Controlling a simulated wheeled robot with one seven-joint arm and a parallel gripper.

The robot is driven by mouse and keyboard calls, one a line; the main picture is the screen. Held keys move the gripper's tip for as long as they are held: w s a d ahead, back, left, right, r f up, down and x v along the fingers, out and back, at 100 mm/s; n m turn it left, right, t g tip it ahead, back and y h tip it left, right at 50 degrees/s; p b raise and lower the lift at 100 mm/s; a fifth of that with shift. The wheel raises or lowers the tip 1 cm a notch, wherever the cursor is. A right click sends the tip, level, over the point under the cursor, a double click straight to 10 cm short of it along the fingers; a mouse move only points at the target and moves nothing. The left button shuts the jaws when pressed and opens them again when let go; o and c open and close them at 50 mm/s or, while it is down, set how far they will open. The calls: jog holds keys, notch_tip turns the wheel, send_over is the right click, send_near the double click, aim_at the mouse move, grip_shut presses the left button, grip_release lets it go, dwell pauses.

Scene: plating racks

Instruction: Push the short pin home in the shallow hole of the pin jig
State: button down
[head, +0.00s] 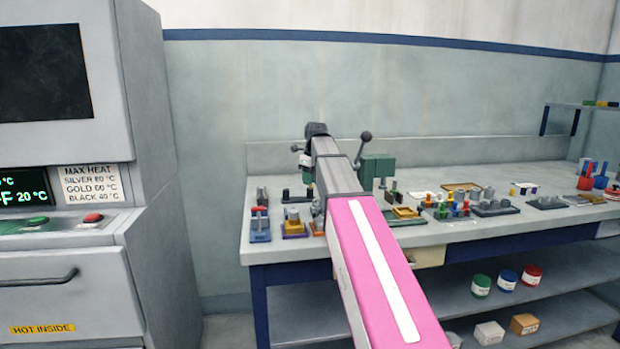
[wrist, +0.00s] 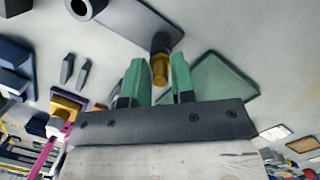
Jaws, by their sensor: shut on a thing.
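In the wrist view my gripper (wrist: 158,76) has its two green fingers closed around a short brass-coloured pin (wrist: 160,70). The pin has a dark upper end that overlaps the tip of a grey flat bar (wrist: 130,22). I cannot tell whether they touch. In the head view my pink and grey arm reaches to the left part of the bench, and my gripper and the pin are hidden or too small to make out. I cannot identify the pin jig or its shallow hole with certainty in either view.
A green press (head: 377,168) with a ball-ended lever stands right of my arm on the bench. Blue (head: 260,228) and yellow-purple (head: 294,224) fixtures stand left of it. Several small fixtures and blocks crowd the right side. A green plate (wrist: 222,78) lies beside my fingers.

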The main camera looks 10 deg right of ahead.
jog(key=shift+f, duration=0.6)
jog(key=c, duration=0.9)
grip_release()
jog(key=shift+r, duration=0.1)
jog(key=r, duration=0.7)
jog(key=s+d+r, duration=0.1)
jog(key=r, duration=0.2)
jog(key=shift+s+r, duration=0.1)
jog(key=shift+r, duration=0.15)
